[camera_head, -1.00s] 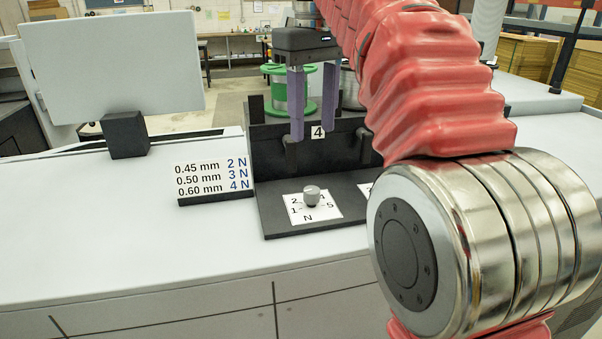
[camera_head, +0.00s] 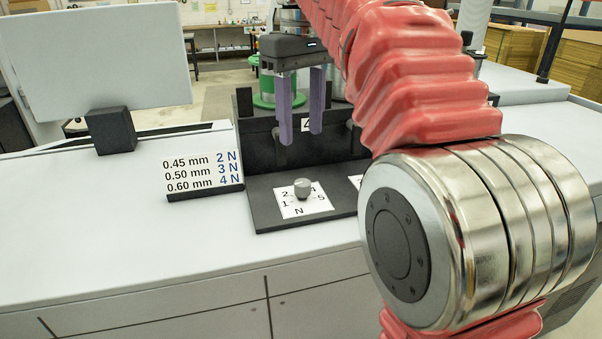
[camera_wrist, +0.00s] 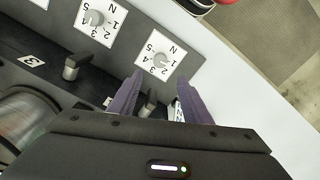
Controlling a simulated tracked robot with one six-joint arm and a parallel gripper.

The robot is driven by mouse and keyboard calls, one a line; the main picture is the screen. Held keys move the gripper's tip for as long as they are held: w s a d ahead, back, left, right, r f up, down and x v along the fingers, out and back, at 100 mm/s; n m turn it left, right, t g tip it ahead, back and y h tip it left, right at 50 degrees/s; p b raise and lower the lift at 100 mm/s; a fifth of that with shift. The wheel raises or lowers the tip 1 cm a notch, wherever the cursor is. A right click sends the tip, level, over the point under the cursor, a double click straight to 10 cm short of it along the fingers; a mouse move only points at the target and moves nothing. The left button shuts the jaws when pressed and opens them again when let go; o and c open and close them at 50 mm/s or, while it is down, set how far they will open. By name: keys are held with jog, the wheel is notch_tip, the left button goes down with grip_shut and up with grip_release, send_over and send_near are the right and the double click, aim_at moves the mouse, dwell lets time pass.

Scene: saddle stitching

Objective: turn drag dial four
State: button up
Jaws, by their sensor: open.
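The drag dial four is a small grey knob (camera_head: 302,188) on a white numbered card (camera_head: 290,209) marked N, on the dark base of the stand. The "4" label (camera_head: 305,125) is partly hidden behind my gripper (camera_head: 300,138). My gripper is open and empty, its two purple fingers pointing down above and behind the knob, not touching it. In the wrist view the same knob (camera_wrist: 159,61) shows just beyond my fingertips (camera_wrist: 160,78). The knob's pointer is too small to read.
A sign (camera_head: 203,172) pairs 0.45 mm with 2 N, 0.50 mm with 3 N and 0.60 mm with 4 N. A neighbouring dial (camera_wrist: 95,18) sits near the "3" label (camera_wrist: 32,61). The white top in front is clear.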

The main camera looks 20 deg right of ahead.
aim_at(303, 181)
jog(key=shift+f, duration=5.4)
jog(key=c, duration=1)
jog(key=shift+c, duration=0.2)
jog(key=shift+m, duration=0.4)
jog(key=m, duration=0.4)
jog(key=shift+d, duration=0.15)
jog(key=m, duration=0.5)
